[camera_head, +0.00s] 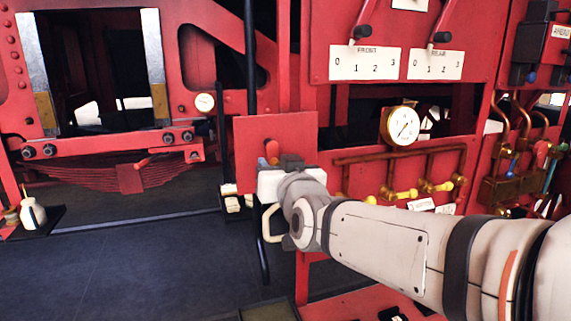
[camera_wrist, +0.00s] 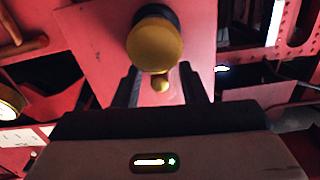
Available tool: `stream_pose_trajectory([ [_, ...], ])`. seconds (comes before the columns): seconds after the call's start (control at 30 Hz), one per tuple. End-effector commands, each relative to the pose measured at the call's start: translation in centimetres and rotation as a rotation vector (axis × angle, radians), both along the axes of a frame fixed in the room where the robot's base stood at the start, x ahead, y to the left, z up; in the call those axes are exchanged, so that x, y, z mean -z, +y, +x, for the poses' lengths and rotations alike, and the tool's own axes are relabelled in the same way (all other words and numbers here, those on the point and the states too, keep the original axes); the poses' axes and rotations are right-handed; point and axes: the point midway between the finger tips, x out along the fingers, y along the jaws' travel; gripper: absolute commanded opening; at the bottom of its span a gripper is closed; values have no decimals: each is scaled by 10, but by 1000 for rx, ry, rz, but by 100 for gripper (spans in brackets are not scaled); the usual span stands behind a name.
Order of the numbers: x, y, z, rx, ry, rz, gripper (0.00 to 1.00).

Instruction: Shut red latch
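A square red panel (camera_head: 250,135) stands upright just beyond my gripper (camera_head: 289,161). In the head view a small red-orange handle (camera_head: 272,148) shows on the panel, just above and left of my gripper, which hides what is below it. I cannot tell for sure that it is the red latch. In the wrist view the panel (camera_wrist: 95,45) carries a round brass knob (camera_wrist: 155,45) on a dark base, with a small brass ball (camera_wrist: 160,83) below it. The fingers of my gripper (camera_wrist: 159,70) are spread apart, with the ball between them and no clear contact.
A pressure gauge (camera_head: 400,125) and brass pipes with yellow-handled valves (camera_head: 402,194) are right of the panel. Two red levers (camera_head: 365,20) with numbered plates hang above. A white jug (camera_head: 32,213) is at far left. The dark floor (camera_head: 130,265) is open at left.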

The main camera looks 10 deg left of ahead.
Motion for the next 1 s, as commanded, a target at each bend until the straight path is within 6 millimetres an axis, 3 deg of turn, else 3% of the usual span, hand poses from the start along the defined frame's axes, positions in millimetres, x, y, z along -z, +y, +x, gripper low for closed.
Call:
stream_pose_trajectory([
  [0.17,0,0,0,1,0,0,38],
  [0.63,0,-1,0,2,1,1,0],
  [1.0,4,0,-1,3,34,60,2],
])
